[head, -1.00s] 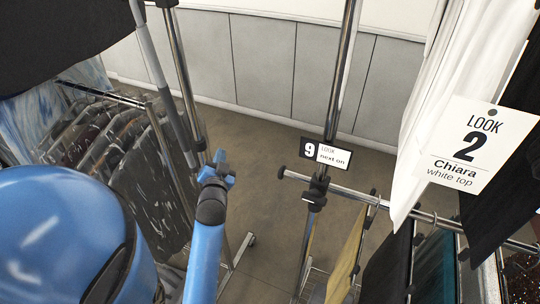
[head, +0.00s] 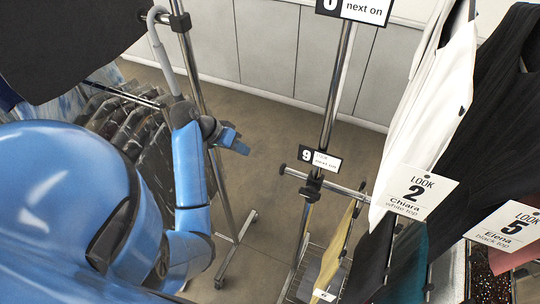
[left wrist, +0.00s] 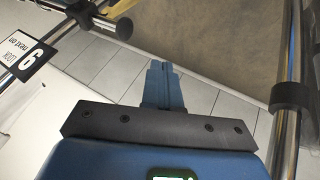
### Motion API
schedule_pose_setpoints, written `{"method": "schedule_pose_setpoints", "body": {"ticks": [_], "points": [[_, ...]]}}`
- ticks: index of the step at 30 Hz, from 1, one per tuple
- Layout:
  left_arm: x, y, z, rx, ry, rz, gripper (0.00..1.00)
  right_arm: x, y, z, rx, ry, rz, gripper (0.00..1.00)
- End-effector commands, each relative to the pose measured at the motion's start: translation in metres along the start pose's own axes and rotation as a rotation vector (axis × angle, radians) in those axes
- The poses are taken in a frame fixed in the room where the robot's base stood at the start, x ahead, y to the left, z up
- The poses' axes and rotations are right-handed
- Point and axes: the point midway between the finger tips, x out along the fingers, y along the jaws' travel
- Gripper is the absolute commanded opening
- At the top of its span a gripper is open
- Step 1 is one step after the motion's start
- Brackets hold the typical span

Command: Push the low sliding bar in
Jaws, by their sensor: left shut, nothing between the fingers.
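The low sliding bar (head: 346,190) is a thin metal rail with a black cap at its left end. It runs through a black clamp (head: 313,186) on a chrome upright, and the capped end sticks out left of the upright, beside the number 9 sign (head: 319,159). That sign also shows in the left wrist view (left wrist: 26,56). My left gripper (head: 238,146) is shut and empty, left of the bar's capped end, with a visible gap. Its closed blue fingers (left wrist: 163,84) also show in the left wrist view. My right gripper is not in view.
Garments hang on the right, with a white top (head: 428,115) and a LOOK 2 tag (head: 420,192). A chrome upright (head: 212,140) stands close behind my left arm. Dark garments (head: 125,125) hang at the left. Floor (head: 265,120) shows between the racks.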

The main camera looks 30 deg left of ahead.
Motion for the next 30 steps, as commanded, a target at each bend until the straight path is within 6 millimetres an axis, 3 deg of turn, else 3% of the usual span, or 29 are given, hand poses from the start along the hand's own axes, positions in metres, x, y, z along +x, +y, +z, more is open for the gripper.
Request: {"method": "schedule_pose_setpoints", "body": {"ticks": [8, 26, 27, 30], "points": [[0.009, 0.002, 0.004, 0.006, -0.024, 0.019, 0.0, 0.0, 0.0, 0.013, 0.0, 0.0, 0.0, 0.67], [0.076, 0.003, 0.006, 0.007, -0.025, 0.017, 0.0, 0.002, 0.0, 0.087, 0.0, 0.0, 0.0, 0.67], [0.078, 0.006, 0.004, 0.004, -0.029, 0.02, 0.0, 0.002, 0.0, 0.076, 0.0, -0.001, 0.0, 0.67], [0.095, 0.007, 0.004, 0.004, -0.029, 0.019, 0.0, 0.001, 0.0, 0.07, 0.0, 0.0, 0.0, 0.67]]}}
